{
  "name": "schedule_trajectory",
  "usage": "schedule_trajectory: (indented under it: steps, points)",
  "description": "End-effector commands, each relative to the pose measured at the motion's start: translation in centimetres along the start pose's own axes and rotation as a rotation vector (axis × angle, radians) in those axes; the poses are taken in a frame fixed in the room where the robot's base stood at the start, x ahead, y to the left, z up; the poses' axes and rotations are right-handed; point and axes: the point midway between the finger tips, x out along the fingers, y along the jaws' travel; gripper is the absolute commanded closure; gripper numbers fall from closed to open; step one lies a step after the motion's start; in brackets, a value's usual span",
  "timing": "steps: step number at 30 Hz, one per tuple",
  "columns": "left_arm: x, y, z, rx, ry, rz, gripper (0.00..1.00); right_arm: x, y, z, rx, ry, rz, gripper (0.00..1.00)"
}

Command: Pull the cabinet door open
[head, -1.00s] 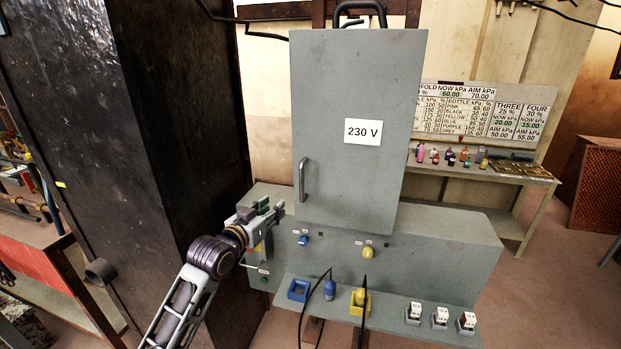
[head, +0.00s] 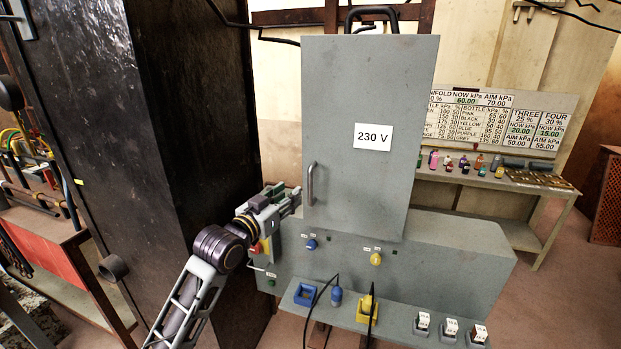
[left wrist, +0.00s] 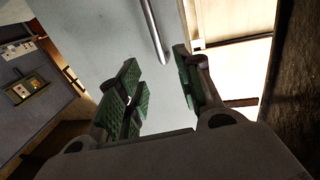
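The grey cabinet door (head: 375,130) carries a white "230 V" label and is closed. Its vertical metal handle (head: 311,184) is at the door's lower left. My left gripper (head: 296,195) is just left of the handle, close to its lower part. In the left wrist view the handle (left wrist: 153,28) shows as a bar beyond the fingertips, and the green-padded fingers (left wrist: 158,80) are open with nothing between them. My right gripper is not in view.
Below the door, a grey console (head: 450,258) has blue and yellow sockets and plugs with black cables. A tall dark metal block (head: 150,130) stands close on the left. A shelf with bottles (head: 510,180) is at the right.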

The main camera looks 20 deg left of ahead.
Motion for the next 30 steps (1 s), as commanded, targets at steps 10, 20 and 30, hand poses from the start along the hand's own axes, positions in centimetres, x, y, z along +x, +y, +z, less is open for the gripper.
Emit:
schedule_trajectory:
  steps: [10,20,30]
  points:
    - [3.2,0.0,-0.2,-0.001,0.002,0.001,0.65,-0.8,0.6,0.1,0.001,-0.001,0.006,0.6]
    - [6.5,0.1,-0.2,-0.001,0.002,0.001,0.65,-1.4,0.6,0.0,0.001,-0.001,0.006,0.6]
    - [9.7,0.0,-0.2,0.0,0.001,0.001,0.65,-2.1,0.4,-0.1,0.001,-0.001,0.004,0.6]
